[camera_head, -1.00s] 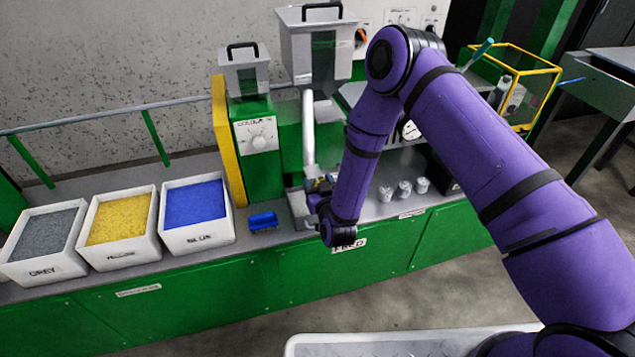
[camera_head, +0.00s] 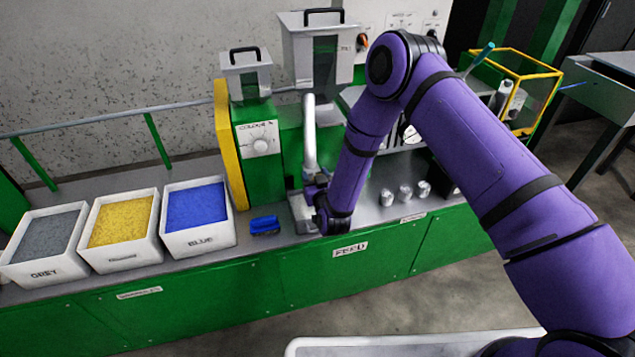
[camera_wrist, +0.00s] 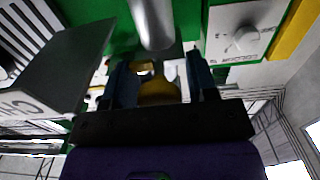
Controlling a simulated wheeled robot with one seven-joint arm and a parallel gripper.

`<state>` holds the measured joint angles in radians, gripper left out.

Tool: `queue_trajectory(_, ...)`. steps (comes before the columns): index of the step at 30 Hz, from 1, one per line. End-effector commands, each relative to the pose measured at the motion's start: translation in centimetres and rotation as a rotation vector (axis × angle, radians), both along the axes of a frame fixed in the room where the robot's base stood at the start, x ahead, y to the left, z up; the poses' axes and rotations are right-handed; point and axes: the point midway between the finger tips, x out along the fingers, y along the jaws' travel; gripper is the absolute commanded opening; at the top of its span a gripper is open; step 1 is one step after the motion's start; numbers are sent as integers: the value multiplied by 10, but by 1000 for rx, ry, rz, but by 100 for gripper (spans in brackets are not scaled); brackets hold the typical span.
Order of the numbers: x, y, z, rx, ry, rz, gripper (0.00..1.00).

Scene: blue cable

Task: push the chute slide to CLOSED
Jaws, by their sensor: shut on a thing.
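The feed machine stands on the green-sided bench, with a silver chute pipe (camera_head: 310,135) running down from the large hopper. My gripper (camera_head: 314,192) is at the foot of this pipe, low over the bench, and my wrist hides much of that spot. In the wrist view my gripper's two dark fingers (camera_wrist: 162,82) stand on either side of a yellow knob (camera_wrist: 158,92), and they are shut on it. The pipe (camera_wrist: 152,22) shows just beyond the fingertips. The slide itself and any CLOSED marking cannot be made out.
White bins of grey (camera_head: 45,270), yellow (camera_head: 122,258) and blue (camera_head: 200,243) pellets stand at the left. A blue scoop (camera_head: 265,226) lies between them and my gripper. Several metal cups (camera_head: 405,194) stand to the right. A dial box (camera_head: 258,140) is left of the pipe.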

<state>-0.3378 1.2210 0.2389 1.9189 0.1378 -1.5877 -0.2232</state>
Motion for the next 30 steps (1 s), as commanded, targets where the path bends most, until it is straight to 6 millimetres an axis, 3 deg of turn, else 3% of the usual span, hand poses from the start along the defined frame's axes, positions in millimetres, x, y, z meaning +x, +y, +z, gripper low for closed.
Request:
queue_trajectory(7, 3, 0, 2, 1, -5, -1, 10)
queue_trajectory(8, 4, 0, 2, 2, -6, -1, 60)
queue_trajectory(20, -4, -1, 1, 1, -3, 0, 60)
queue_trajectory(30, -61, -17, 1, -1, -1, 1, 60)
